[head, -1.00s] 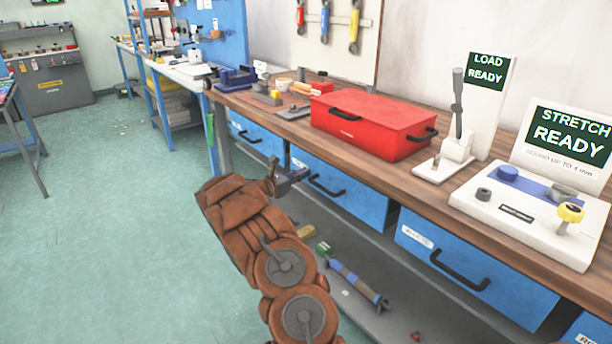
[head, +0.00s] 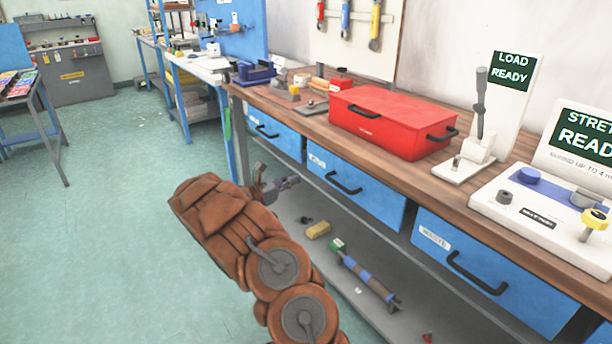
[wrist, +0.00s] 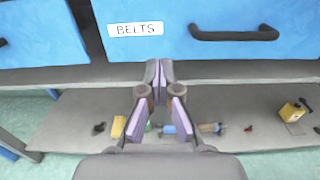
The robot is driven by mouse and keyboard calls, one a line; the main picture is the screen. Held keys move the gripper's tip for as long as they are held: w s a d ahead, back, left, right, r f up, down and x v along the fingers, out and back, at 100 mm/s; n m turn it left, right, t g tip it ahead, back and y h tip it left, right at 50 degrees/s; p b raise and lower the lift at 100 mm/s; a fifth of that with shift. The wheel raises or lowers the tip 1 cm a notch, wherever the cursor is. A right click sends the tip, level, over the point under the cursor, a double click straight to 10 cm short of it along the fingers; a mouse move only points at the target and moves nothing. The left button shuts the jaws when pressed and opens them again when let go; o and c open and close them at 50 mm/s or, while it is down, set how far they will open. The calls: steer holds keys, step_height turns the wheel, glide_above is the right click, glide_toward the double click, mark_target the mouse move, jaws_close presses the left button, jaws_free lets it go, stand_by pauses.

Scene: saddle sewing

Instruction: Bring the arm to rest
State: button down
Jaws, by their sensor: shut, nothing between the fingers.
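My gripper (head: 277,184) is at the end of my brown-padded arm, in front of the workbench and below the level of its top. In the wrist view my gripper (wrist: 159,75) has its fingertips together with nothing between them. It points toward the blue drawer labelled BELTS (wrist: 180,30) and the grey lower shelf (wrist: 75,110). I see no contact between the fingers and the drawer.
The wooden workbench (head: 415,179) carries a red toolbox (head: 385,120), a lever device (head: 478,140) with a LOAD READY sign, and a STRETCH READY device (head: 545,210). Below are blue drawers (head: 355,186) and a shelf with loose items. Green floor (head: 110,240) at left is clear.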

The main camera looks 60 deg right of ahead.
steer(key=shift+v, duration=1.75)
steer(key=s+a+r+m+g+y, duration=0.2)
steer(key=s+a+r+m+y, duration=0.5)
steer(key=s+a, duration=0.55)
steer(key=s+a+f+m+t+y, duration=0.1)
steer(key=s+a+m+t+y, duration=0.15)
steer(key=s+a, duration=0.7)
steer(key=s+a+f+m+t+y, duration=0.15)
steer(key=a+y, duration=0.25)
steer(key=a, duration=1.2)
steer(key=s+a+f+m+t+y, duration=0.1)
steer(key=s+a+m+y, duration=0.25)
steer(key=s+a, duration=0.6)
steer(key=w+a+r+p, duration=0.1)
steer(key=r+p, duration=0.8)
steer(key=r, duration=0.1)
steer(key=w+a+r+t+p, duration=0.1)
steer(key=w+r+p, duration=0.1)
steer(key=r+p, duration=0.7)
steer(key=shift+a+r+p, duration=0.3)
steer(key=shift+r+p, duration=0.05)
steer(key=shift+n, duration=0.25)
